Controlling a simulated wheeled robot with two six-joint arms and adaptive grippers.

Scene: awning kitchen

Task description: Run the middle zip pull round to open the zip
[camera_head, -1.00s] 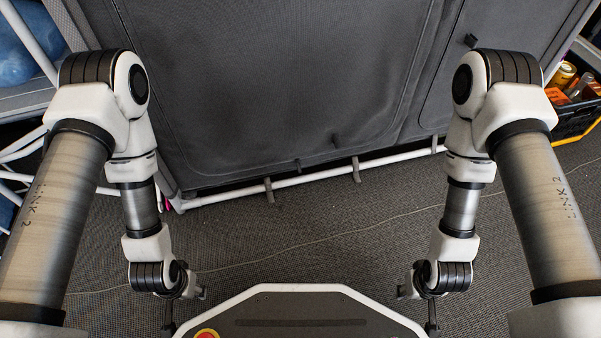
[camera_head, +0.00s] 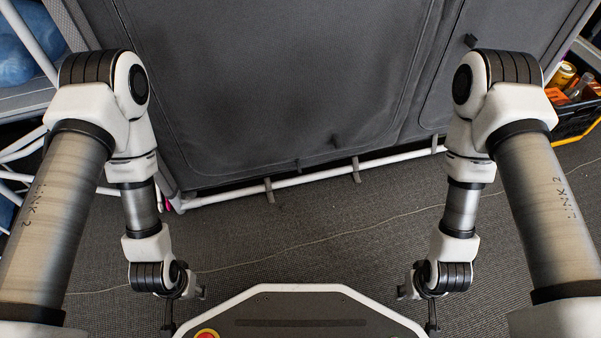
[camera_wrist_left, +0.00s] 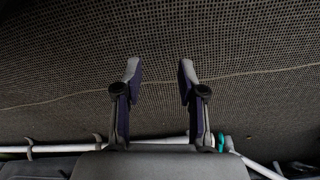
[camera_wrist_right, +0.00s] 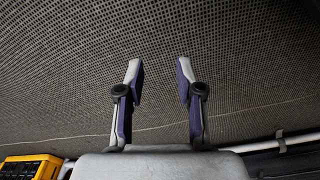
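A dark grey fabric cupboard (camera_head: 270,85) fills the upper middle of the head view. Its middle panel is outlined by a curved seam, and the panel looks closed. Another dark tab (camera_head: 471,41) is on the right panel. My left gripper (camera_wrist_left: 160,70) is open and empty over the carpet, apart from the cupboard. My right gripper (camera_wrist_right: 159,70) is also open and empty over the carpet. Both arms hang folded down in the head view.
A white tube rail (camera_head: 315,177) with dark straps runs along the cupboard's foot. A crate (camera_head: 578,122) with bottles stands at the right. Blue bags (camera_head: 15,55) lie on a shelf at the left. Carpet (camera_head: 300,235) lies clear before the cupboard, crossed by a thin cord.

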